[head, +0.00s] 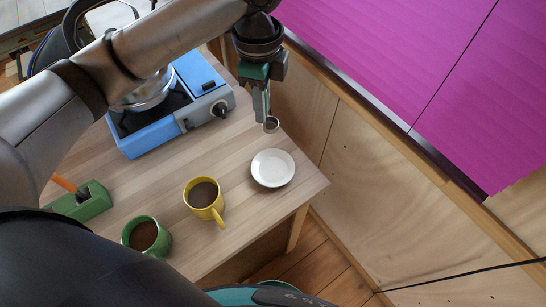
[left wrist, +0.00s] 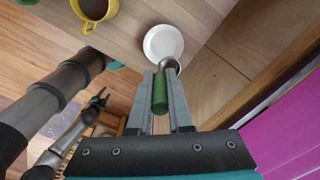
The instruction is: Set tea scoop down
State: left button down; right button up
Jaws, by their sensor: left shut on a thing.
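My left gripper (head: 262,105) is shut on the tea scoop (head: 271,125) and points down above the right end of the table. In the left wrist view the scoop's green handle (left wrist: 160,92) is between the two fingers, and its metal bowl sticks out past the fingertips. A white saucer (head: 272,168) lies on the table near its right corner. The saucer also shows in the left wrist view (left wrist: 160,40), just beyond the scoop; I cannot tell the height between them. My right gripper (left wrist: 101,97) appears small in the left wrist view, its fingers apart and empty.
A yellow mug (head: 204,194) and a green mug (head: 146,236) of brown drink stand on the wooden table (head: 232,232). A blue stove (head: 151,142) with a metal pot is behind. A green holder (head: 92,202) with an orange-handled thing is at left. A plywood wall (head: 345,155) borders the table.

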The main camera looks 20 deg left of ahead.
aim_at(267, 132)
pick_arm(q)
jog(key=m, duration=0.1)
jog(key=r+m+p, duration=0.2)
jog(key=shift+w+d+r, duration=0.15)
jog(key=shift+d+r, duration=0.1)
jog(key=shift+w+r+m+p, duration=0.1)
jog(key=shift+r+m+p, duration=0.25)
jog(key=shift+m+p, duration=0.55)
notch_tip(267, 132, down, 15)
jog(key=shift+r+b, duration=0.2)
jog(key=shift+b, duration=0.15)
jog(key=shift+f, duration=2.7)
pick_arm(e)
jog(key=shift+w+a+r, duration=0.1)
jog(key=shift+w+r, duration=0.05)
jog(key=shift+r, duration=0.85)
jog(key=shift+w+a+r, duration=0.1)
jog(key=shift+w+r, duration=0.05)
jog(key=shift+r, duration=0.85)
pick_arm(q)
jog(key=shift+f, duration=0.1)
jog(key=c, duration=1.3)
grip_release()
jog(key=shift+f, duration=0.1)
jog(key=o, duration=0.5)
jog(key=shift+c, duration=0.2)
